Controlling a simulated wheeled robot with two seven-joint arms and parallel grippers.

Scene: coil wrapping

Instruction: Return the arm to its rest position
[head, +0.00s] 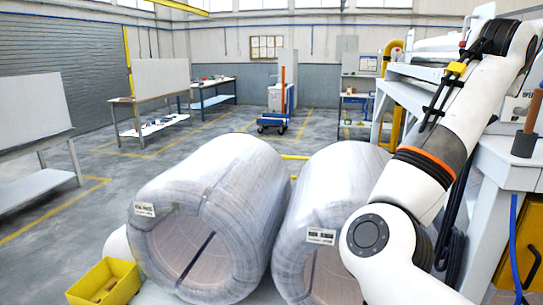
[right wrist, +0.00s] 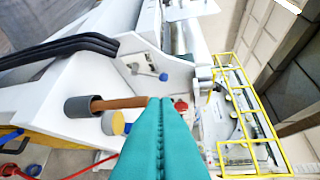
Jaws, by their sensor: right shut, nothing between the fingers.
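My right arm (head: 425,175) is raised and bent at the right of the head view. Its upper end runs to the top right corner, and I do not see its gripper there. In the right wrist view my right gripper (right wrist: 160,102) shows two teal fingers pressed together, with nothing between them. Its tips appear near the end of a brown rod (right wrist: 122,104) set in a grey socket; I cannot tell how far apart they are in depth. My left arm and gripper are not in view.
Two wrapped coils, a left one (head: 235,165) and a right one (head: 345,170), stand in front. A yellow bin (head: 105,283) is at lower left. A white machine (head: 410,92) stands close at right. A yellow frame (right wrist: 219,120) shows in the wrist view. Open floor lies behind.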

